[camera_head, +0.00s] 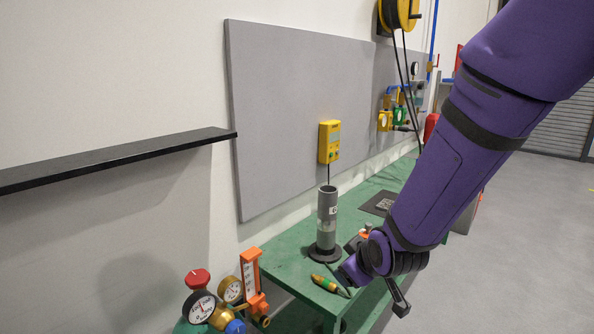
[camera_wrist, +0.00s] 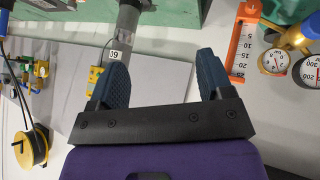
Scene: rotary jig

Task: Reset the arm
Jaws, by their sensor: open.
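My purple arm reaches down from the upper right in the head view. My gripper (camera_wrist: 163,80) shows in the wrist view with its two blue fingers spread wide and nothing between them. In the head view my wrist is at the front part of the green table (camera_head: 285,265), and the fingers are mostly hidden there. A grey cylinder on a dark round base (camera_head: 327,225) stands upright on the table, left of my wrist. It also shows in the wrist view (camera_wrist: 127,25), behind the left finger, with a "60"-like label.
A green and brass torch-like tool (camera_head: 325,284) lies near the table's front edge, close to my wrist. Gauges (camera_head: 201,307) and an orange flowmeter (camera_head: 251,275) stand at the lower left. A yellow meter (camera_head: 329,142) hangs on the grey panel. A black shelf (camera_head: 120,157) juts from the left wall.

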